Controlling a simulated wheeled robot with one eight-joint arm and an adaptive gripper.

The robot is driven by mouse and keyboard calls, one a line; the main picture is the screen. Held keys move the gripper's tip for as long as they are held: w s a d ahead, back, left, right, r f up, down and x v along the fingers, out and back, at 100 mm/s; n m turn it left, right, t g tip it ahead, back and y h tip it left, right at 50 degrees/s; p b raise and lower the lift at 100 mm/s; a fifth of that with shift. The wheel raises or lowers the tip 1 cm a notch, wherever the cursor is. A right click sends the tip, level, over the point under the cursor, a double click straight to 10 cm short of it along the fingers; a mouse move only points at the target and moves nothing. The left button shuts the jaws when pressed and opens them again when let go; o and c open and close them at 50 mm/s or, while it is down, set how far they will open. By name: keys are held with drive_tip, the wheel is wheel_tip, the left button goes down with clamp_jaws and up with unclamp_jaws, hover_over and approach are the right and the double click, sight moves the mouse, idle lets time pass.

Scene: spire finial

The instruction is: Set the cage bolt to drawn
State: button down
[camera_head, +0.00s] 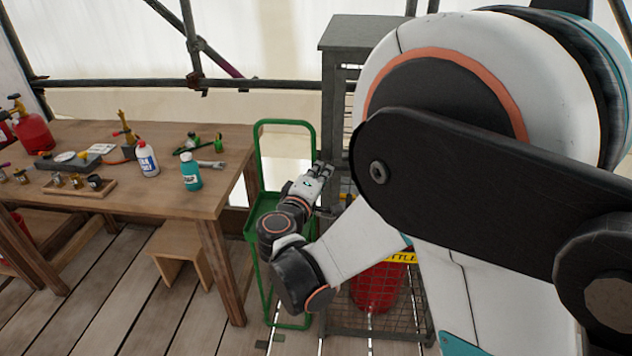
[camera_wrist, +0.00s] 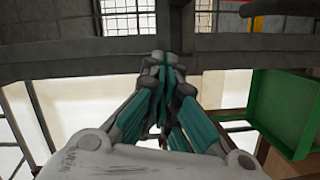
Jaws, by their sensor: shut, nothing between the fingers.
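The cage is a grey metal frame with mesh sides (camera_head: 342,45), standing behind my arm in the head view. A grey bar of its frame (camera_wrist: 60,58) crosses the wrist view. I cannot make out the cage bolt or its position in either view; my arm hides much of the cage. My gripper (camera_head: 322,168) is at the cage's left front edge in the head view. In the wrist view my gripper (camera_wrist: 165,60) is shut and empty, its fingertips overlapping the grey bar. I cannot tell whether they touch it.
A green trolley (camera_head: 285,124) stands beside the cage, close to my gripper; it also shows in the wrist view (camera_wrist: 285,105). A red cylinder (camera_head: 378,290) is low in the cage. A wooden workbench (camera_head: 140,195) with bottles and tools is left, a stool (camera_head: 178,245) by it.

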drive_tip(key=d, duration=0.1)
drive_tip(key=d+b, duration=0.1)
drive_tip(key=d+f, duration=0.1)
drive_tip(key=d, duration=0.1)
drive_tip(key=shift+w+d+b, duration=0.1)
drive_tip(key=shift+w+b, duration=0.2)
drive_tip(key=shift+w, duration=0.05)
drive_tip(key=d, duration=0.4)
idle(0.4)
